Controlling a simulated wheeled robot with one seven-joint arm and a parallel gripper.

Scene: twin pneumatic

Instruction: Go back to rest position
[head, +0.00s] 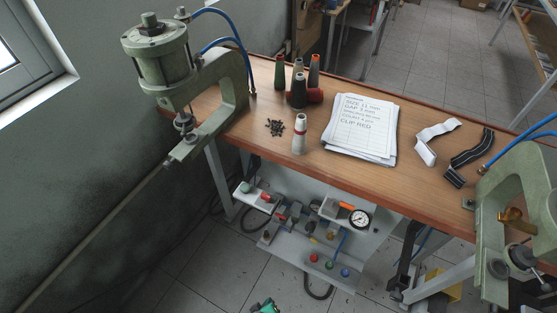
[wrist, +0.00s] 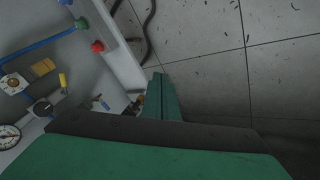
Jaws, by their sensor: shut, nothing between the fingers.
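My gripper (head: 264,306) barely shows as a green tip at the bottom edge of the head view, over the floor in front of the bench. In the wrist view my gripper (wrist: 160,76) has its two green fingers pressed together, with nothing between them. It hangs apart from everything, with grey floor tiles beyond and a pneumatic panel to the left. The rest of my arm is out of the head view.
A wooden bench (head: 260,75) carries thread cones, a paper stack (head: 360,145) and two straps. Green presses stand at its left (head: 165,70) and right (head: 500,190) ends. Below is a pneumatic panel (head: 335,265) with a gauge and coloured buttons. Floor at lower left is clear.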

